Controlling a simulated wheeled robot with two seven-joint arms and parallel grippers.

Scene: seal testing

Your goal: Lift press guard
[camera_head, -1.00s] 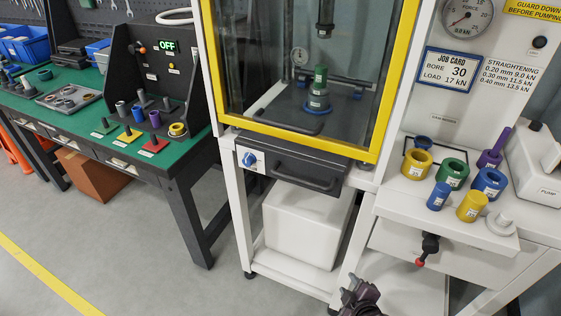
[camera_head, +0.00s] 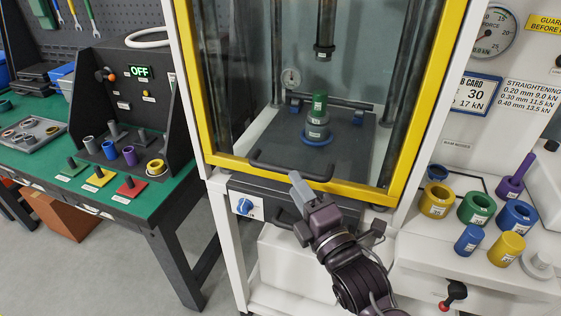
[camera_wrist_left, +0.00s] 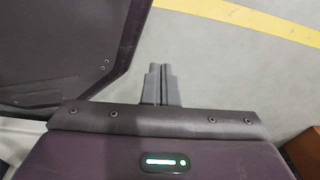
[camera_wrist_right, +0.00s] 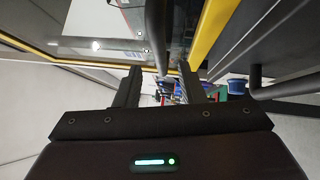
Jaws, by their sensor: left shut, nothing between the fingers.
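The press guard (camera_head: 432,104) is a clear panel in a yellow frame and is down in front of the press. Its dark handle (camera_head: 275,169) runs along the lower edge. My right gripper (camera_head: 299,184) is in front of this handle, just below it in the head view. In the right wrist view its two fingers (camera_wrist_right: 160,80) are apart, with the handle bar (camera_wrist_right: 156,35) beyond the tips and lined up with the gap. Contact cannot be seen. My left gripper (camera_wrist_left: 161,80) is shut and empty over the floor, out of the head view.
Behind the guard, a green-topped stack (camera_head: 318,115) stands under the ram (camera_head: 325,30). A dark drawer (camera_head: 270,203) with a second handle is below the guard. Coloured rings and cylinders stand on the right shelf (camera_head: 470,262). A green bench (camera_head: 120,190) is on the left.

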